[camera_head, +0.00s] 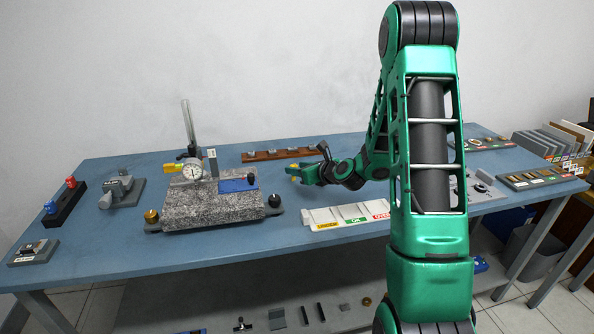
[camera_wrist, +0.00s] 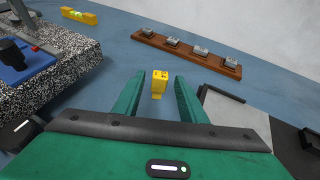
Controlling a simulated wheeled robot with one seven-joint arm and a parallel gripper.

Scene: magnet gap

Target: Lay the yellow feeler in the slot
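The yellow feeler (camera_wrist: 160,82) shows as a small yellow block with a narrower lower part, between my fingertips in the wrist view. A strip of table shows on each side of it, so the fingers look apart from it. In the head view a yellow spot (camera_head: 291,169) shows at the tip of my gripper (camera_head: 302,173). My gripper also shows in the wrist view (camera_wrist: 160,88) with its two green fingers spread. A pale tray (camera_head: 345,215) with yellow, green and red labels lies in front of my gripper. I cannot tell which gap is the slot.
A brown rack (camera_head: 280,155) with metal pieces lies behind. A yellow level (camera_wrist: 79,15) shows at the wrist view's upper left. Blue table lies between.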

